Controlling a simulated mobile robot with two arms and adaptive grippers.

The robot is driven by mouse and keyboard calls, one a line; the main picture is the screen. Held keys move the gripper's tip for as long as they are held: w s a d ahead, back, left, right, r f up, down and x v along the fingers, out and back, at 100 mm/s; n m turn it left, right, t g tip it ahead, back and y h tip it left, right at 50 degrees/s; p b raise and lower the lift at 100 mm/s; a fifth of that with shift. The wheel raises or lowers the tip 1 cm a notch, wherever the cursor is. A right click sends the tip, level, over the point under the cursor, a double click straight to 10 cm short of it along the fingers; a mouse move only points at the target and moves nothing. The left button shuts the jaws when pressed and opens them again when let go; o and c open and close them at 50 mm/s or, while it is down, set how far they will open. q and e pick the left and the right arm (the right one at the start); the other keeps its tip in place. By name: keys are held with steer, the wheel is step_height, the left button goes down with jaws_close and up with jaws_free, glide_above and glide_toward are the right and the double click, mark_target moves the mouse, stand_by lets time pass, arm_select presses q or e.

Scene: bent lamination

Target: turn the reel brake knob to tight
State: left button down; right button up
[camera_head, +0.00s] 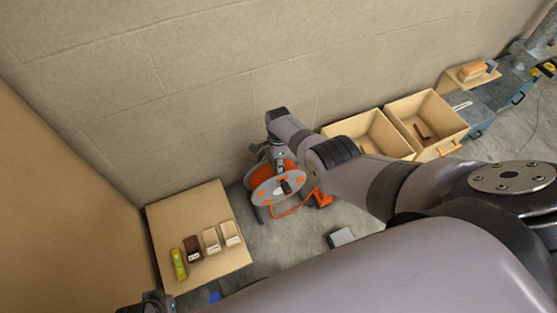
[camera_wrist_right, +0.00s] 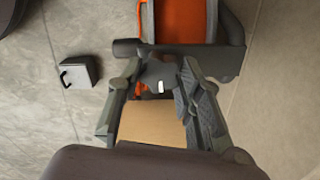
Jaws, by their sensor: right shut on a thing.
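The cable reel (camera_head: 268,188), with a grey disc face and orange cable, stands on the floor against the wall. In the right wrist view its orange drum (camera_wrist_right: 185,20) is at the top. My right gripper (camera_wrist_right: 160,85) has its fingers on both sides of a dark grey knob (camera_wrist_right: 158,73) with a white mark, and is shut on it. In the head view my right gripper (camera_head: 264,152) is at the reel's upper back side, and the knob is hidden. A dark part of my left gripper (camera_head: 153,304) shows at the lower left edge; its fingers are out of sight.
A low wooden board (camera_head: 200,270) with several small blocks and a yellow level (camera_head: 179,263) is left of the reel. Wooden boxes (camera_head: 430,115) stand along the wall on the right. A small grey case (camera_head: 341,237) is on the floor.

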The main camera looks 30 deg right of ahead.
steer(key=shift+d+m, duration=0.1)
steer(key=shift+m, duration=0.3)
steer(key=o, duration=1.2)
steer(key=shift+c, duration=0.2)
steer(key=shift+r, duration=0.1)
steer(key=shift+w+r, duration=0.1)
steer(key=shift+r, duration=0.7)
step_height(320, 180, up, 10)
